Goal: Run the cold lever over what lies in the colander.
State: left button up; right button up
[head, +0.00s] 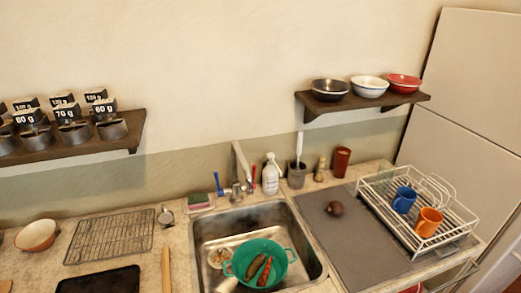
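The green colander (284,256) sits in the steel sink (313,262). The tap (241,160) stands behind the sink. A blue lever (218,184) is to its left and a red lever (253,175) to its right. No water stream is visible. Neither of my grippers is in view.
A soap bottle (271,175) stands right of the red lever. A sponge (199,199) lies left of the blue lever. A dish rack (385,205) with two mugs is at right.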

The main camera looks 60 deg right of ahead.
aim_at(220, 191)
jog(key=z, duration=1.8)
